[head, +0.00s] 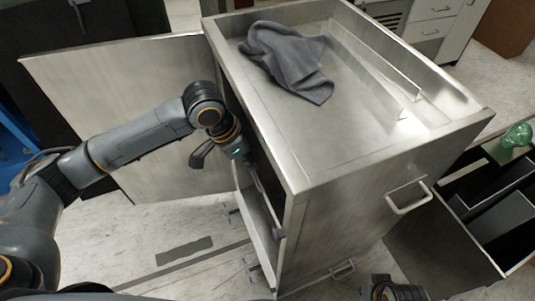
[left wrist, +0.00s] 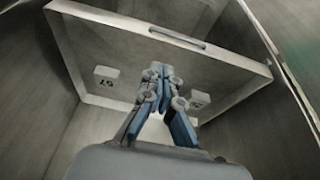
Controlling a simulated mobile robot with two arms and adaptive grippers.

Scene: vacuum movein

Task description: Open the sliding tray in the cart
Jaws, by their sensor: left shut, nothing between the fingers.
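The metal cart (head: 330,190) stands with its side door (head: 110,95) swung open to the left. My left gripper (head: 250,165) reaches into the open side; its fingertips are partly hidden there by the cart's edge. In the left wrist view, the left gripper (left wrist: 160,72) is shut and empty, its fingertips in front of or over a pale metal tray (left wrist: 110,45) with a raised rim and a slot-like handle (left wrist: 178,38). I cannot tell whether the fingers touch it. A tray-like panel (head: 258,215) shows low in the opening in the head view.
A grey cloth (head: 288,60) lies in the cart's top tray. A bar handle (head: 408,197) sticks out from the cart's right face. An open container with black bins (head: 500,215) and a green object (head: 517,136) is at the right. Bare floor (head: 150,235) lies below the door.

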